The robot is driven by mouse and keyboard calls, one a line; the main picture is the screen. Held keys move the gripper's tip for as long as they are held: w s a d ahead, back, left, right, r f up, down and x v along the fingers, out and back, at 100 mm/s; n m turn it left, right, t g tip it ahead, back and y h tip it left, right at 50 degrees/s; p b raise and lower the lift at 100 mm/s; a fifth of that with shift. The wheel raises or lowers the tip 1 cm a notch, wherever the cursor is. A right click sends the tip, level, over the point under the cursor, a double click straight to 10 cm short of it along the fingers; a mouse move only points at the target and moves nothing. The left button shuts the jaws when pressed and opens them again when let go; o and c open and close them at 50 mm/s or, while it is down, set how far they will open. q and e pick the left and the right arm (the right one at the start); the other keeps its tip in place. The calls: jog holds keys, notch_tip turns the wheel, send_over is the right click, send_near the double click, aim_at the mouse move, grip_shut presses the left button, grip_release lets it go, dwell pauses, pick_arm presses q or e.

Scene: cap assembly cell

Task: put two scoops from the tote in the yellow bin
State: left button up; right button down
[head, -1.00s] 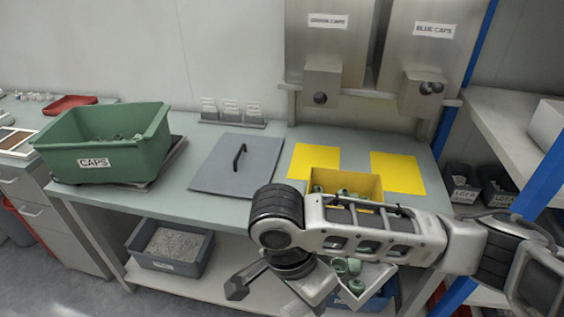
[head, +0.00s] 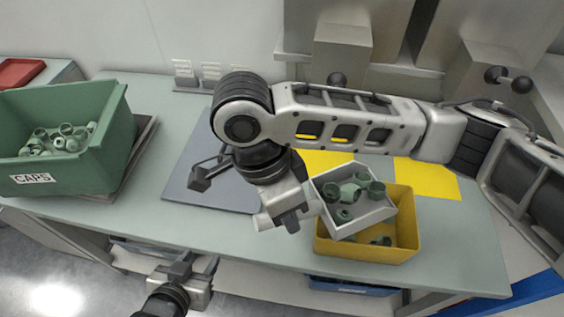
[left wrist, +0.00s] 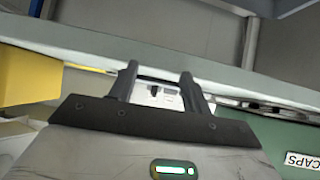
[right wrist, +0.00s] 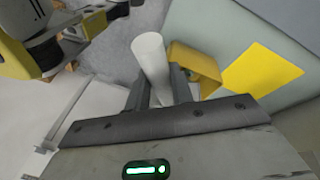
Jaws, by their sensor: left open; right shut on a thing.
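The white scoop (head: 352,223) holds several green caps (head: 350,190) and hangs over the back left part of the yellow bin (head: 365,250). My right gripper (head: 300,215) is shut on the scoop's handle; the white round handle (right wrist: 150,58) shows between its fingers in the right wrist view. A few green caps (head: 382,240) show inside the bin, partly hidden by the scoop. The green tote (head: 105,130), labelled CAPS, stands at the left with several caps in it. My left gripper (head: 195,263) is open and empty in front of the table; its fingers (left wrist: 160,85) show apart.
A grey plate with a black handle (head: 190,180) lies on the table between tote and bin. Yellow mats (head: 428,178) lie behind the bin. Label cards (head: 212,72) and steel dispensers (head: 342,48) stand at the back. A blue bin (head: 340,286) sits on the shelf below.

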jog(key=shift+w, duration=0.1)
jog(key=shift+f, duration=0.45)
jog(key=shift+s+d+f+y, duration=0.1)
jog(key=shift+f+y, duration=0.05)
jog(key=shift+f, duration=0.3)
jog(key=shift+s+f+y, duration=0.1)
jog(key=shift+f+y, duration=0.05)
jog(key=shift+f, duration=0.25)
jog(key=d+r+y, duration=0.1)
jog(key=r, duration=0.1)
jog(key=w+d+r+g+y, duration=0.1)
jog(key=d+r+y, duration=0.1)
jog(key=d+r+g+y, duration=0.1)
jog(key=r+y, duration=0.1)
jog(key=shift+w+d+r, duration=0.15)
jog(key=shift+w+r, duration=0.1)
jog(key=shift+w, duration=0.1)
jog(key=w+d+r+n+g+y, duration=0.1)
jog(key=w+d+r+g+y, duration=0.1)
jog(key=d+r+y, duration=0.3)
jog(key=shift+w+d+r+y, duration=0.15)
jog(key=shift+w+d+y, duration=0.2)
jog(key=shift+d+y, duration=0.95)
jog(key=shift+d+h, duration=0.35)
jog(key=shift+h, duration=0.15)
